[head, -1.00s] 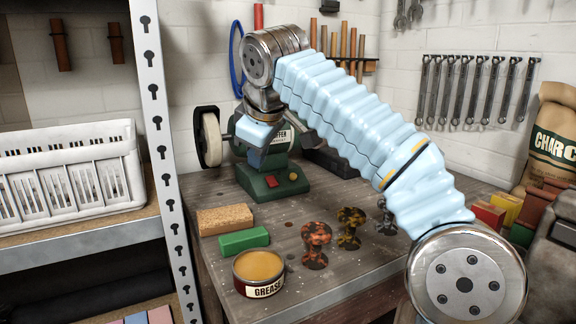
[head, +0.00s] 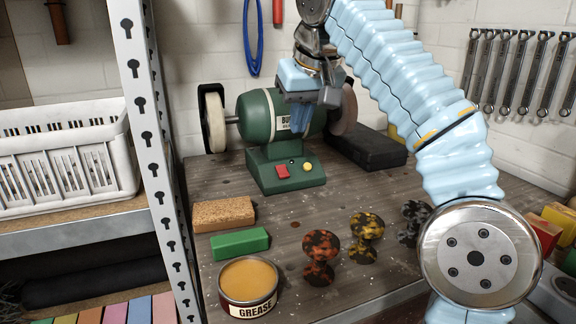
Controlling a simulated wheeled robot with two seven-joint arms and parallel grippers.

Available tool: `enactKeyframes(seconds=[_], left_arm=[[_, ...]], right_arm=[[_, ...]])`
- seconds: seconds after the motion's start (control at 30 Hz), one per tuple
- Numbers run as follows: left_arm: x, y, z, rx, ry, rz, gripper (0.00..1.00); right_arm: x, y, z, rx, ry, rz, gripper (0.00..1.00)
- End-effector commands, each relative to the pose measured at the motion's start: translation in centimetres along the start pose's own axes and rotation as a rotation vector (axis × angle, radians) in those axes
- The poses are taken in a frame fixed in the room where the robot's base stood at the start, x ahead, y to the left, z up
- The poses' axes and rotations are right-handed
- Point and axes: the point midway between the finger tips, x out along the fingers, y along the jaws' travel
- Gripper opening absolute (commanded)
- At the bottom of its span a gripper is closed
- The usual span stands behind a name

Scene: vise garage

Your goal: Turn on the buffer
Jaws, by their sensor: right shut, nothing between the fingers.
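The green buffer (head: 257,119) stands at the back of the workbench, with a pale wheel (head: 214,122) on its left and a darker wheel on its right. Its base carries a red switch (head: 282,171) and a yellow round knob (head: 307,167) on the front. My right gripper (head: 301,122) is in front of the buffer's motor housing, above the base, pointing down. It is shut and empty, and partly covers the label. It appears apart from the switch. My left gripper is not in view.
An orange-brown block (head: 224,213), a green block (head: 239,243) and a grease tin (head: 248,284) lie at the front left of the bench. Several mottled knobs stand to their right, one orange-red (head: 320,258). A dark case (head: 368,150) lies right of the buffer. A metal shelf post (head: 150,140) rises on the left.

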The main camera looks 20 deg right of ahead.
Motion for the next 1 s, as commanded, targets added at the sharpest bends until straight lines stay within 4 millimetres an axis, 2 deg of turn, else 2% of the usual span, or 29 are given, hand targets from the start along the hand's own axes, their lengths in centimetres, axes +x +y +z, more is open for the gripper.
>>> enactKeyframes(seconds=[0.17,0.4,0.6,0.8,1.0], left_arm=[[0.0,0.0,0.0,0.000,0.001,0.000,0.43],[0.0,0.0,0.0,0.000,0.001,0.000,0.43],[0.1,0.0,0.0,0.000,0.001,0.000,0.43],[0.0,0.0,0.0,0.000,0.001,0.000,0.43],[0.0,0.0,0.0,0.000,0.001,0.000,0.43]], right_arm=[[2.9,0.1,0.1,0.001,-0.005,0.003,0.00],[8.2,0.1,0.1,0.000,-0.006,0.002,0.00],[11.6,0.1,0.2,0.001,-0.004,0.001,0.00],[13.1,0.0,0.1,0.000,-0.002,0.001,0.00],[13.4,0.0,0.1,0.000,-0.001,0.000,0.00]])
